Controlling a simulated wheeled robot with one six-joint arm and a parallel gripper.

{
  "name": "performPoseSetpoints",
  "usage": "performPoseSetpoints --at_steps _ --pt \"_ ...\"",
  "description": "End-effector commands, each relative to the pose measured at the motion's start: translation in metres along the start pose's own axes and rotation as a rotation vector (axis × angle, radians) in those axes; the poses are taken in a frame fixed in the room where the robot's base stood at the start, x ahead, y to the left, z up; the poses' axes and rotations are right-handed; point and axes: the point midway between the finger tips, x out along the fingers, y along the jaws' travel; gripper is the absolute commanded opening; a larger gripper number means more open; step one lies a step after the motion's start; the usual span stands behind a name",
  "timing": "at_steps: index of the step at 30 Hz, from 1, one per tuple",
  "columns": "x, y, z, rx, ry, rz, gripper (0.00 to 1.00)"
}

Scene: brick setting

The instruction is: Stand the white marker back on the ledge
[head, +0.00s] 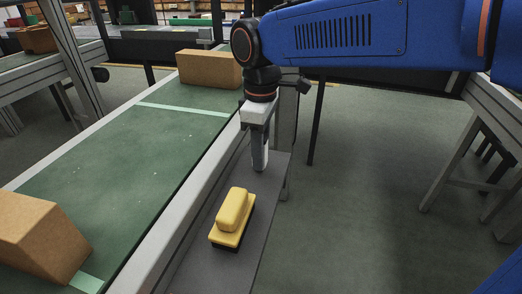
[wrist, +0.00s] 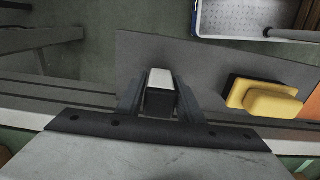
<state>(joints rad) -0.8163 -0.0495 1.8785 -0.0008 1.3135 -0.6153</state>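My gripper (head: 260,163) points straight down over the grey ledge (head: 272,190), its tips at or just above the surface. In the wrist view, a block with a pale face and a dark side, which I take as the white marker (wrist: 160,78), sits between the dark fingers (wrist: 160,98). The fingers appear to press on both its sides. In the head view the near finger hides the marker. A yellow block with a dark base (head: 232,215) lies on the ledge nearer the camera; it also shows at the right of the wrist view (wrist: 268,98).
A green conveyor belt (head: 150,140) with a pale side rail runs left of the ledge. Cardboard boxes sit on it, one near (head: 38,240) and one far (head: 208,69). A pale tray (wrist: 235,18) shows beyond the ledge. The floor to the right is open up to a grey stand (head: 465,150).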

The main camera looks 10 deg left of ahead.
Motion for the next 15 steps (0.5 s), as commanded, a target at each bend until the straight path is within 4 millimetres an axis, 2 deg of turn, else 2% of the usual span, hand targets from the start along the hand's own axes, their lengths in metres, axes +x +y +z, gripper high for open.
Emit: performPoseSetpoints --at_steps 11,15 --pt "-0.002 0.0 0.0 0.0 0.0 0.0 0.47" --pt "-0.013 0.0 0.0 0.0 0.001 0.001 0.47"
